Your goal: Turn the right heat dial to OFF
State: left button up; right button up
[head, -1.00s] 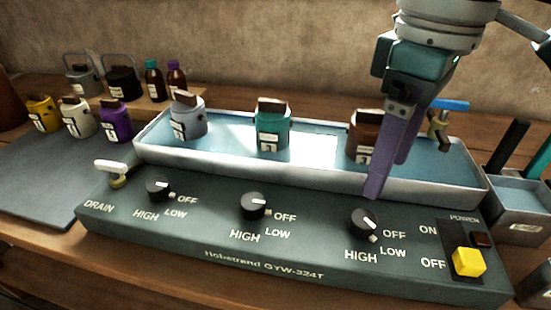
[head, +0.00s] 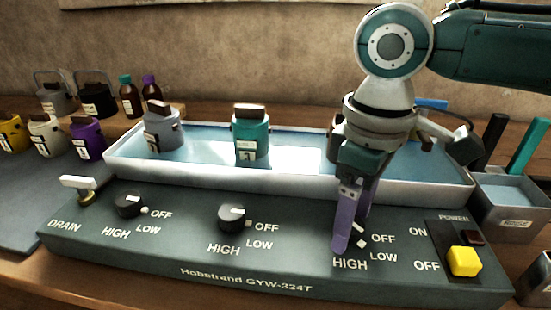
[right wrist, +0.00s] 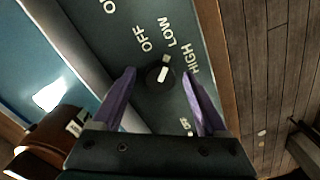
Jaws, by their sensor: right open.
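The right heat dial is black with a white pointer line. In the head view my right gripper (head: 350,236) covers most of it. In the right wrist view the dial (right wrist: 158,78) shows whole, between the two purple fingertips of my open right gripper (right wrist: 159,74). A gap shows on each side of the dial; whether the fingers are down at its height I cannot tell. Its pointer aims roughly toward LOW (right wrist: 180,31), with a small white mark just beyond it. OFF (right wrist: 146,39) lies to the left of LOW there. My left gripper is not in view.
The panel (head: 180,253) also carries a middle dial (head: 232,218), a left dial (head: 128,205), a drain lever (head: 78,184) and a yellow power button (head: 464,262). Behind it is a water trough (head: 290,182) with lidded pots. A bin (head: 512,212) stands at the right.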

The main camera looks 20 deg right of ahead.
jog(key=shift+c, duration=0.2)
grip_shut()
dwell(0.4)
